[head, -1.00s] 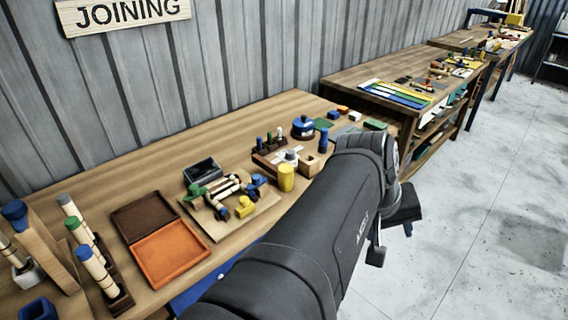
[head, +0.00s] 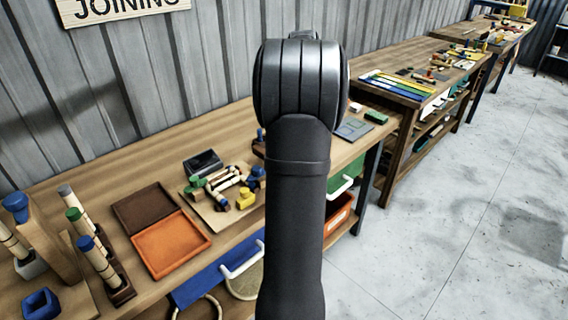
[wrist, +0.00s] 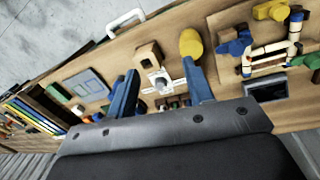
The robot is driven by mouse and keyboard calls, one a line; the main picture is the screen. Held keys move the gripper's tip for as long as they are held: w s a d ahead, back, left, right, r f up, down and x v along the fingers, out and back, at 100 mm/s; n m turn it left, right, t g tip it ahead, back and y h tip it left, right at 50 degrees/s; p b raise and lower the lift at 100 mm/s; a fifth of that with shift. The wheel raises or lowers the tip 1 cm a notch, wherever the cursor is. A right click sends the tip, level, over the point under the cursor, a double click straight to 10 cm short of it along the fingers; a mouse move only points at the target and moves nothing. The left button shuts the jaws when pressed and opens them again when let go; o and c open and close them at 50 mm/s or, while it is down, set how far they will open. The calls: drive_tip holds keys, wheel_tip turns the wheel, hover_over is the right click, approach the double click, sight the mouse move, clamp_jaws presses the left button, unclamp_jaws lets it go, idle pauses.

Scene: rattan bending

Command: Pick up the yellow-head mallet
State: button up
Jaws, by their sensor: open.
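My gripper (wrist: 160,68) shows in the wrist view with its two blue fingers wide apart and nothing between them. It hangs over the bench; in the head view my arm hides it. A yellow cylinder (wrist: 190,43) stands on the bench just beyond the right fingertip in the wrist view. It may be the mallet's yellow head, but I see no handle. My arm covers it in the head view. A wooden block with a hole (wrist: 149,55) and a grey knob on a white cross piece (wrist: 161,84) show between and beyond the fingers.
A jig board with bent rattan and yellow and blue clamps (head: 215,213) lies left of my arm. An orange tray (head: 170,244) and upright capped rods (head: 98,262) are farther left. A grey plate (wrist: 89,84) lies on the other side. Bare bench lies behind the trays.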

drive_tip(key=w+a+f+n+y, duration=0.1)
drive_tip(key=w+a+f, duration=0.2)
drive_tip(key=a, duration=0.2)
drive_tip(key=w+a+f+n, duration=0.1)
drive_tip(key=w+a+f, duration=0.1)
drive_tip(key=w+a, duration=0.25)
drive_tip(key=shift+g, duration=0.4)
drive_tip(key=f, duration=0.8)
drive_tip(key=a+f, duration=0.1)
drive_tip(key=f, duration=0.3)
drive_tip(key=shift+s, duration=0.3)
drive_tip(key=shift+s+d+f, duration=0.1)
drive_tip(key=shift+f, duration=1.35)
drive_tip(key=shift+s+f, duration=0.1)
drive_tip(key=shift+f, duration=1.35)
drive_tip(key=shift+r, duration=0.1)
clamp_jaws()
